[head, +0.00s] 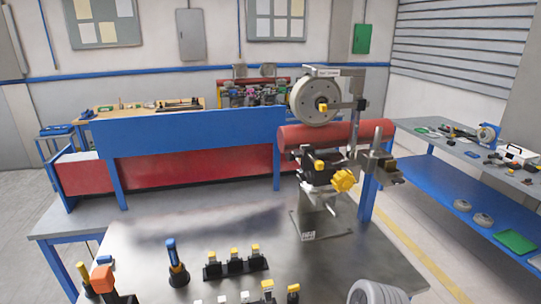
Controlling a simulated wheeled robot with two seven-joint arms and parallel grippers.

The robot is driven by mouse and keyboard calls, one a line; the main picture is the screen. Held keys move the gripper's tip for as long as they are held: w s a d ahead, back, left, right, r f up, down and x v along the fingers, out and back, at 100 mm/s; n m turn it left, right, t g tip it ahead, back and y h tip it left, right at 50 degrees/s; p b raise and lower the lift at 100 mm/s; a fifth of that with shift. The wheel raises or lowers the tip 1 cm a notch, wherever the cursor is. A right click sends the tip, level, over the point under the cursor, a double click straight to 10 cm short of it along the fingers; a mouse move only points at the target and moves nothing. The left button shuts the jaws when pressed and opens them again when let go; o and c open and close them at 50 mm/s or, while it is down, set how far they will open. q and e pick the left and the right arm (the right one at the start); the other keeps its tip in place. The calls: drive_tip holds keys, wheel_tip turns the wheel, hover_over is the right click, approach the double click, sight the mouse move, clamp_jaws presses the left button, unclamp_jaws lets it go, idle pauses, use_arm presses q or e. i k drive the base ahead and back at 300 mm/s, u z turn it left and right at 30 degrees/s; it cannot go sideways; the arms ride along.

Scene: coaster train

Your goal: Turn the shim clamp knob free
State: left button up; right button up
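A large yellow lobed knob (345,180) sits at the front right of a metal fixture (318,190) on the grey table (190,235). A smaller yellow knob (319,165) sits to its upper left on the same fixture. No label is legible on these knobs, so I cannot tell for certain which one is the shim clamp knob. Neither of my grippers is in view, and nothing visibly touches the knobs.
A red cylinder (310,136) lies behind the fixture. A rack of yellow-topped pieces (235,265), a blue-handled tool (176,262) and an orange-topped tool (103,280) stand near the front. A grey ribbed shape (376,292) is at the bottom right. The table's middle is mostly clear.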

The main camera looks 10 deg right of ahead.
sight(396, 180)
drive_tip(key=z, duration=1.4)
